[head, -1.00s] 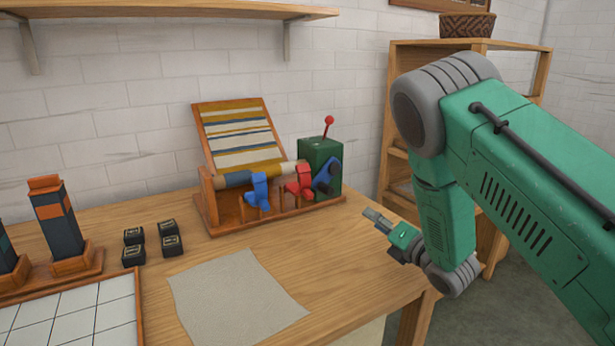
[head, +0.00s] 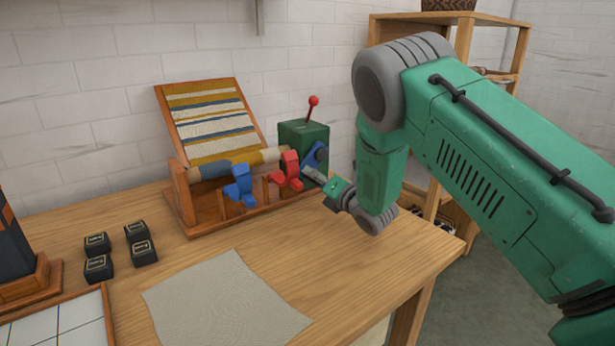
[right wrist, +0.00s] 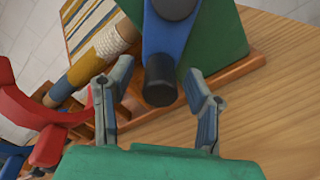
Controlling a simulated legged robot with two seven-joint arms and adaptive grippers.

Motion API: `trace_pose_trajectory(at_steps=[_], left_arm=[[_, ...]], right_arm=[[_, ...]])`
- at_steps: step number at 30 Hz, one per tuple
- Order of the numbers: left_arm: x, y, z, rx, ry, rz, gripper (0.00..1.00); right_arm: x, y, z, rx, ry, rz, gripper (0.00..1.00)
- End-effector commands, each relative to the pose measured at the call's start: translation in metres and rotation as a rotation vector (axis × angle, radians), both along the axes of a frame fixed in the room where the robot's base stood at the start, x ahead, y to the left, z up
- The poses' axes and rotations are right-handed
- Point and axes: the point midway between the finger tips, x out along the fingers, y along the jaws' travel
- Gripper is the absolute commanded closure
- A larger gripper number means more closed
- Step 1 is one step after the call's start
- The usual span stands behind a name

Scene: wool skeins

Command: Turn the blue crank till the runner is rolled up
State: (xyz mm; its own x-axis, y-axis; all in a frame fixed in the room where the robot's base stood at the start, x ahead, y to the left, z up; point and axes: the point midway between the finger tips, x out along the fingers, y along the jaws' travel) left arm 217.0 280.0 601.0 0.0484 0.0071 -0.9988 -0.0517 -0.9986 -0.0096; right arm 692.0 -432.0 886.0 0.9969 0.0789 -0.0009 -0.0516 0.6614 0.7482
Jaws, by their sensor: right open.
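The blue crank (head: 315,157) is on the right face of a green box (head: 300,135) at the right end of a wooden roller stand. In the right wrist view the crank arm (right wrist: 165,45) hangs down with its dark knob (right wrist: 160,82) at the lower end. My right gripper (right wrist: 158,92) is open, its fingers on either side of the knob, apart from it. In the head view this gripper (head: 312,174) is just in front of the crank. The striped runner (head: 212,120) lies on the sloped board, part of it around the roller (head: 237,166). My left gripper is out of view.
Blue (head: 239,186) and red (head: 286,171) clamp-like pieces stand along the stand's front. A red-knobbed lever (head: 312,107) tops the green box. Black blocks (head: 137,232), a cloth (head: 225,300) and a tiled tray (head: 60,322) lie on the table. The table's right front is clear.

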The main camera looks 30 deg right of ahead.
Motion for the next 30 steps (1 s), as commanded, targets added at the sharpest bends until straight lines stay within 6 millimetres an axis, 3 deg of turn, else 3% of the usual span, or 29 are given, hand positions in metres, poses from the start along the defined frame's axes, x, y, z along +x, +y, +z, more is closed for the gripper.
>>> trace_pose_trajectory(at_steps=[7,18,22,30], left_arm=[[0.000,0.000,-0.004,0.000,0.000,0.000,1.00],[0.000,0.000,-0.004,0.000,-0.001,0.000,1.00],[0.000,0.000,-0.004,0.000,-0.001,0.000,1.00],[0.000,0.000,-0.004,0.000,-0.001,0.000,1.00]], right_arm=[[0.030,0.000,-0.001,0.002,-0.001,-0.001,0.55],[0.035,0.000,-0.001,0.002,0.000,-0.001,0.55],[0.035,0.001,-0.001,0.001,0.001,-0.001,1.00],[0.035,0.002,-0.001,0.003,0.002,0.001,1.00]])
